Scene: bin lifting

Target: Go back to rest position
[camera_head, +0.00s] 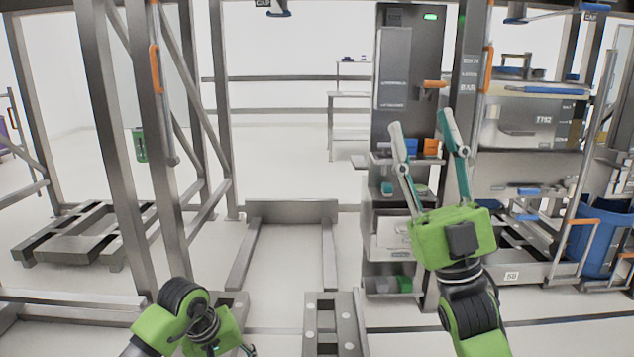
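My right gripper (427,131) is raised in the right half of the head view, its two long grey-and-teal fingers spread apart with nothing between them. It shows in front of the grey cabinet and shelves. My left arm (185,318) comes in low at the left, with its green and black links showing.
A metal frame with posts (110,140) stands at the left. A low floor frame (290,212) lies ahead in the middle. A tall grey cabinet (393,66), a metal machine (530,115) and a blue bin (598,238) stand at the right. White floor is open beyond the middle.

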